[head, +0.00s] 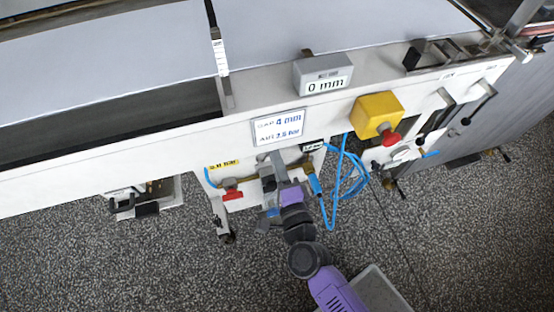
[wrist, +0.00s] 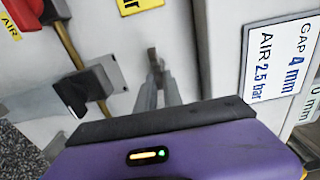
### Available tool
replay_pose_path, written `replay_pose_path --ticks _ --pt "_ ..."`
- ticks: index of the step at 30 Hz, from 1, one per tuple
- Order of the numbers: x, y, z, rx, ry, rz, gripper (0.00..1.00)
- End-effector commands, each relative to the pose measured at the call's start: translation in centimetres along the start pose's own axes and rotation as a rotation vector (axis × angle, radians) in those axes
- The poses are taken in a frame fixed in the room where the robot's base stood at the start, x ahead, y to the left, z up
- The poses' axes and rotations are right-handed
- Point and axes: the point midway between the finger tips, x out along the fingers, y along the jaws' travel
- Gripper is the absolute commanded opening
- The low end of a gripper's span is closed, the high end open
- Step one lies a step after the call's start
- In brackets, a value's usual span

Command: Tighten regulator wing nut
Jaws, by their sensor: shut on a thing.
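My gripper (head: 272,165) reaches up to the air fittings on the front of the white machine in the head view, below the sign. In the wrist view my gripper (wrist: 153,75) has its two grey fingers close together on a small part, which I take to be the wing nut; the fingers hide most of it. A grey block with a black knob (wrist: 88,92) is left of the fingers, apart from them. The sign (head: 278,128) reads gap 4 mm, air 2.5 bar; it also shows in the wrist view (wrist: 280,65).
Blue hoses (head: 340,190) hang close on the right. A yellow box with a red button (head: 377,115) juts out at upper right. Speckled floor is open below.

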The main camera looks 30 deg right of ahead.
Motion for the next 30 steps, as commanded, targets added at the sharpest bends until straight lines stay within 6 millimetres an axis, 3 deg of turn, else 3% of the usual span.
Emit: replay_pose_path --ticks 1,2,4,5,16,30 --pt "-0.1 0.2 0.5 0.004 -0.013 0.005 0.00" --pt "-0.1 0.2 0.6 0.003 -0.013 0.005 0.17" --pt "-0.1 0.2 0.5 0.003 -0.012 0.005 0.30" --pt "-0.1 0.1 0.5 0.003 -0.011 0.004 0.33" --pt "-0.5 0.1 0.2 0.001 -0.005 0.003 0.33" --pt "-7.1 0.2 0.3 0.001 -0.008 0.004 0.33"
